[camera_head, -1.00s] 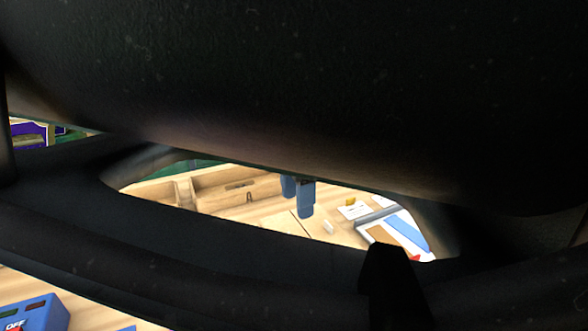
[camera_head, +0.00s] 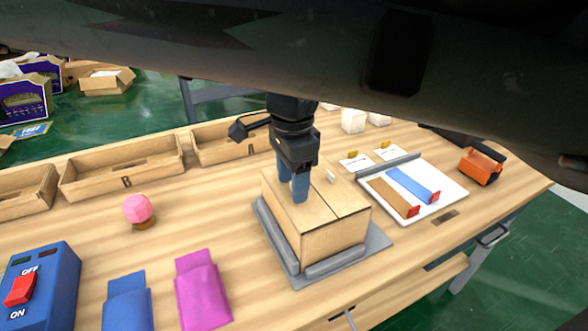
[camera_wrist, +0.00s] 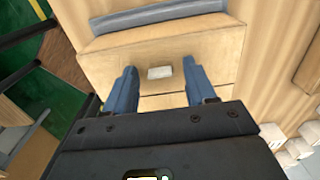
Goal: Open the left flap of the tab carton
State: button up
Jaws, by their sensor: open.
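The tab carton (camera_head: 333,236) is a light brown box on a grey base. A seam splits its top into two flaps. My gripper (camera_head: 293,196) points down over the left flap, its two blue fingers apart. In the wrist view my gripper (camera_wrist: 159,68) is open, with a small white tab (camera_wrist: 160,72) on the carton top (camera_wrist: 108,62) between its fingers. The fingers appear clear of the tab on both sides. Another small white piece (camera_head: 330,176) shows at the right flap. Both flaps look flat and closed. Whether the fingertips touch the carton is unclear.
A white tray (camera_head: 440,199) with brown and blue strips lies right of the carton. A pink faceted ball (camera_head: 138,208), pink pouch (camera_head: 203,290), blue pouch (camera_head: 127,303) and blue switch box (camera_head: 46,285) stand left. Wooden bins (camera_head: 125,181) line the back. My dark arm blocks the top.

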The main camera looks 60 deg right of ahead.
jog(key=shift+c, duration=0.4)
grip_shut()
jog(key=shift+d, duration=0.1)
